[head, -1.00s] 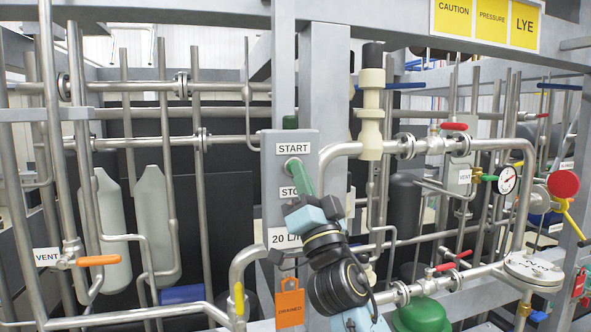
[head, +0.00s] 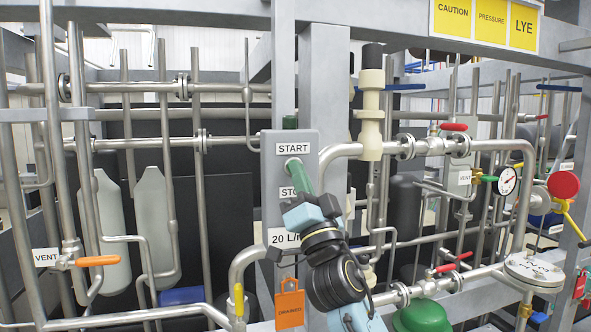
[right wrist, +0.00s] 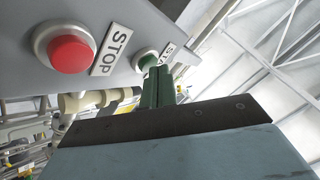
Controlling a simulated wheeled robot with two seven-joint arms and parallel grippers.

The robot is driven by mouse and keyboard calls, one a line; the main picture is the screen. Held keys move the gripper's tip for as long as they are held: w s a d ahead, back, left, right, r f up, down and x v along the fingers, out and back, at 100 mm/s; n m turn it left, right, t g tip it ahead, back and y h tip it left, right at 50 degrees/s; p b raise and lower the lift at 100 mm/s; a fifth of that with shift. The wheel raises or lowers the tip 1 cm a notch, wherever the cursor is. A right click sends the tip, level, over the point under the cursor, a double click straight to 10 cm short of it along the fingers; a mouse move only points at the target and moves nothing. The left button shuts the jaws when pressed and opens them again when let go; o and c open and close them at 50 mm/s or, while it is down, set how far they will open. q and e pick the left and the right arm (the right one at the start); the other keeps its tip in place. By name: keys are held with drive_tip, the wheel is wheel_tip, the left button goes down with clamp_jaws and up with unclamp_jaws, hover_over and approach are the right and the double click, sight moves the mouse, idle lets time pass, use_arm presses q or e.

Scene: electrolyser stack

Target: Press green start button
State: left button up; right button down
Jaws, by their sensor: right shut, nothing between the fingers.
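The green start button (right wrist: 147,61) sits in a pale ring on the grey control box, beside the START label, in the right wrist view. In the head view my fingertips cover it, below the START label (head: 293,148). My right gripper (head: 294,166) has its green fingers shut and empty, pointing at the button. In the right wrist view the fingertips (right wrist: 158,72) are right at the button's edge; I cannot tell whether they touch it. My left gripper is not in view.
The red stop button (right wrist: 70,54) is next to the STOP label (right wrist: 110,50) on the same box (head: 270,190). An orange tag (head: 290,306) hangs below. Steel pipes, a cream fitting (head: 370,130), a gauge (head: 508,180) and an orange valve handle (head: 97,261) crowd around.

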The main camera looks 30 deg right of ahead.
drive_tip(key=shift+s, duration=0.1)
drive_tip(key=shift+s+a+p, duration=0.2)
drive_tip(key=shift+s+p, duration=0.1)
drive_tip(key=shift+s, duration=0.5)
drive_tip(key=s, duration=0.3)
drive_tip(key=s+a+p, duration=0.1)
drive_tip(key=s, duration=0.1)
drive_tip(key=shift+s+a, duration=0.2)
drive_tip(key=shift+s, duration=0.2)
idle(0.5)
